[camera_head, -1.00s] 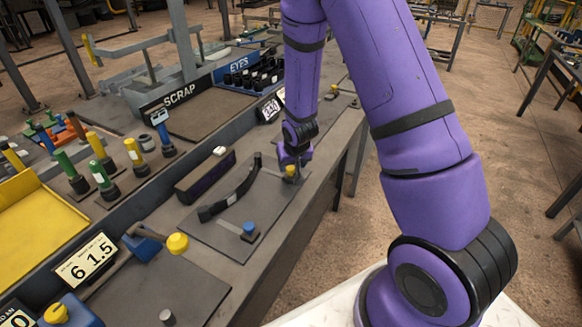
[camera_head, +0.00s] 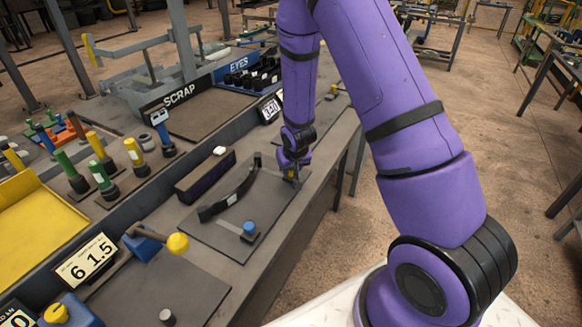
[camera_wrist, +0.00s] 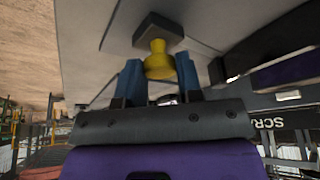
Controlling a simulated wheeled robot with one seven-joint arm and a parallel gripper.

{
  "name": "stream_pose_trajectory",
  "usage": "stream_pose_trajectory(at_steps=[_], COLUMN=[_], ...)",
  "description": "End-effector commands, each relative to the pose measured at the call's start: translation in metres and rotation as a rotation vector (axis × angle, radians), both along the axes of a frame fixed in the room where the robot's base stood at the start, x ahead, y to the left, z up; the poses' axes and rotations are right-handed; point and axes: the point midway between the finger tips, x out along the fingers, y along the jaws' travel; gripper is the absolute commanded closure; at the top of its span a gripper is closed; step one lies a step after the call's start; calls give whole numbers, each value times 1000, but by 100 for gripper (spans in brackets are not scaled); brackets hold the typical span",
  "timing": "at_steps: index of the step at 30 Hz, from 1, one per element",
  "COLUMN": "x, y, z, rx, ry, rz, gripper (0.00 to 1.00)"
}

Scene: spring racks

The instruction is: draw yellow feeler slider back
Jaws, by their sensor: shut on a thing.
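The yellow feeler slider (camera_wrist: 158,62) shows in the wrist view as a yellow knob on a dark square block (camera_wrist: 157,30). My gripper (camera_wrist: 158,80) has its two blue fingers on either side of the knob and is shut on it. In the head view my gripper (camera_head: 292,173) is at the far right end of the grey plate (camera_head: 215,238), and the knob is mostly hidden there. A blue knob (camera_head: 249,228) on a similar block stands nearer on the same plate. A dark curved bar (camera_head: 230,190) lies on the plate to the left.
A dark box (camera_head: 206,178) stands behind the plate. A yellow ball-ended handle (camera_head: 178,243) stands at the near left, beside a sign (camera_head: 87,260) reading 6 and 1.5. A SCRAP tray (camera_head: 205,115) is farther back. The bench's right edge is close to my gripper.

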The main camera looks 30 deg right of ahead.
Motion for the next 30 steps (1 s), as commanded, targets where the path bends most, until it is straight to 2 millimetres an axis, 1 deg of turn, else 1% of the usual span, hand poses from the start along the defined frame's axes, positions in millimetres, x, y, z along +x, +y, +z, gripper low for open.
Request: stream_pose_trajectory(at_steps=[6,13,14,15,16,17,26,30], x=[-15,-17,-17,-17,-17,-16,-15,-18], y=[-10,-11,-11,-11,-11,-11,-10,-9], z=[0,0,-1,-1,-1,0,1,10], rx=[1,0,-1,-1,0,0,0,1], ry=[1,3,4,4,4,4,0,-2], rz=[-2,-3,-3,-3,-3,-3,-1,-1], gripper=[100,100,62,53,46,42,42,42])
